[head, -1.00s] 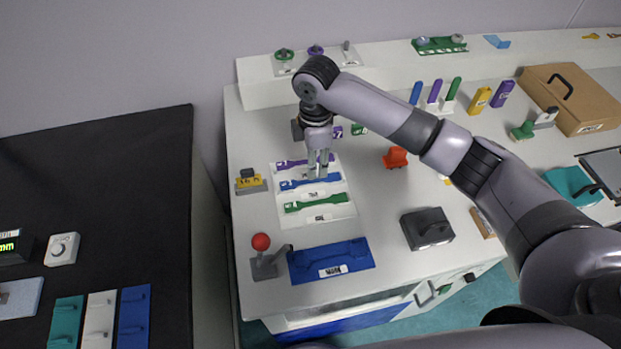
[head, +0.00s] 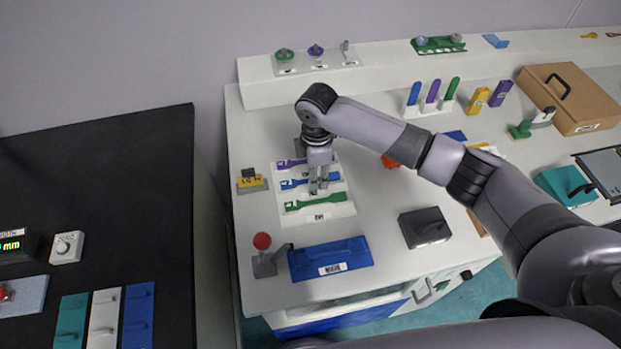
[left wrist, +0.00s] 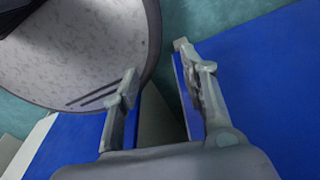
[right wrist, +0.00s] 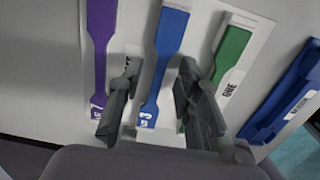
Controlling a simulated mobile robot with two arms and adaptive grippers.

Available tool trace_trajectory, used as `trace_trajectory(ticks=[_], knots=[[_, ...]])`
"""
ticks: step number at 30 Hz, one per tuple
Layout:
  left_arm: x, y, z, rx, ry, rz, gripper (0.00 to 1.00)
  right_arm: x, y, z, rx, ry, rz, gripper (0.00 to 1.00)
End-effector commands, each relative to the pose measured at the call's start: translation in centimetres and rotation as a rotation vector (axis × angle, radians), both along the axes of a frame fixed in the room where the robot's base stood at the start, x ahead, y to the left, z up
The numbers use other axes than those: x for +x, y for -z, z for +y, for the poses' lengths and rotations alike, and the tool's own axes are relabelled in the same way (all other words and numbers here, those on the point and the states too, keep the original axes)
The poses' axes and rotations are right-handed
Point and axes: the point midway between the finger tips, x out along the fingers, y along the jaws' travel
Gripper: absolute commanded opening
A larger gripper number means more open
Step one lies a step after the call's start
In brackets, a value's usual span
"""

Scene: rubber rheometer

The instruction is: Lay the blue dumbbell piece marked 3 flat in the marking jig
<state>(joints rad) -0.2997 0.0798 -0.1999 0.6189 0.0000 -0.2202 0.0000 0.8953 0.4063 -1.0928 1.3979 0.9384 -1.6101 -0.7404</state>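The blue dumbbell piece (head: 297,184) lies on a white board between a purple and a green one. In the right wrist view the blue piece (right wrist: 165,55) runs between my right gripper's fingers, its white end mark near them. My right gripper (head: 319,189) points down at it; the right wrist view shows its fingers (right wrist: 160,100) apart, one on each side, with gaps. The blue marking jig (head: 328,258), with a white label, sits at the table's front left; it also shows in the right wrist view (right wrist: 285,95). My left gripper (left wrist: 160,85) is open and empty, away from the pieces.
The purple piece (right wrist: 100,50) and green piece (right wrist: 232,50) lie close on either side of the fingers. A red-knobbed lever (head: 263,250) stands left of the jig. A dark grey block (head: 425,228) stands to its right. The table between is clear.

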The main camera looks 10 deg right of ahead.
Motion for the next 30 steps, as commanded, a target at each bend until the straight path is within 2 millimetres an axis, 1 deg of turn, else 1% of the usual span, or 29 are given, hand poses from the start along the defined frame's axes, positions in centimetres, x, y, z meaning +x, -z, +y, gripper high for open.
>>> trace_trajectory(ticks=[12, 26, 30], knots=[[-0.03, -0.24, -0.02, 0.0, 0.0, 0.0, 0.4, 0.01, 0.21, 0.02, 0.001, 0.0, 0.0, 0.32], [0.0, -0.24, -0.03, 0.0, 0.0, -0.001, 0.4, 0.0, 0.2, 0.01, 0.0, 0.0, 0.0, 0.01], [0.01, -0.24, -0.04, 0.0, 0.0, -0.001, 0.4, 0.0, 0.2, 0.01, 0.0, 0.0, 0.0, 0.0]])
